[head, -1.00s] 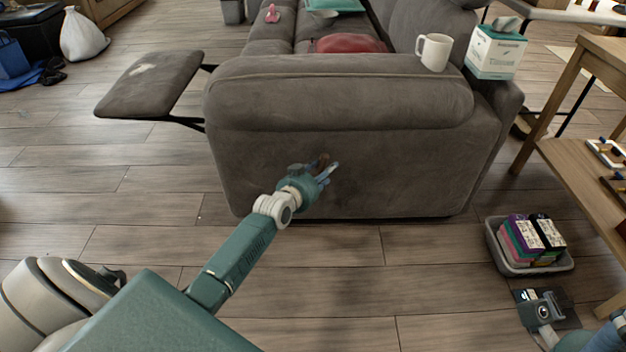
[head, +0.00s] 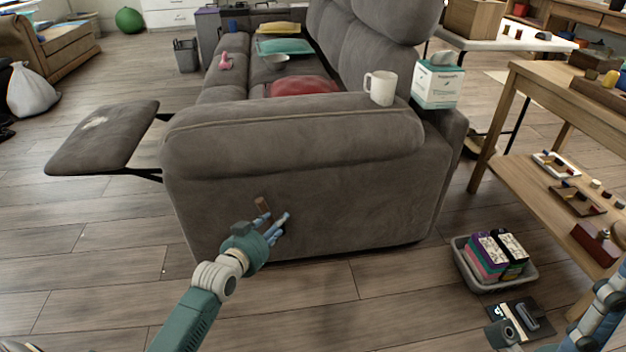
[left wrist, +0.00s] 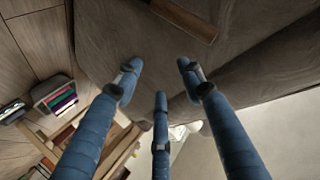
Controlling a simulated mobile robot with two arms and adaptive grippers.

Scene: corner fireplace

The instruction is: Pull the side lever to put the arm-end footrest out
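The grey sofa (head: 330,205) stands with its arm end facing me. The brown side lever (head: 262,204) sticks out of that end panel and tilts; it also shows in the left wrist view (left wrist: 184,18). The footrest (head: 105,137) is out flat at the sofa's left. My left gripper (head: 275,225) is just below and in front of the lever. In the left wrist view its blue fingers (left wrist: 158,85) are spread, with nothing between them and the lever beyond the tips.
A white mug (head: 381,88) and a tissue box (head: 437,80) stand on the sofa. A grey bin of colourful boxes (head: 495,262) is on the floor at right, beside a wooden table (head: 545,130). Floor left of the sofa, below the footrest, is clear.

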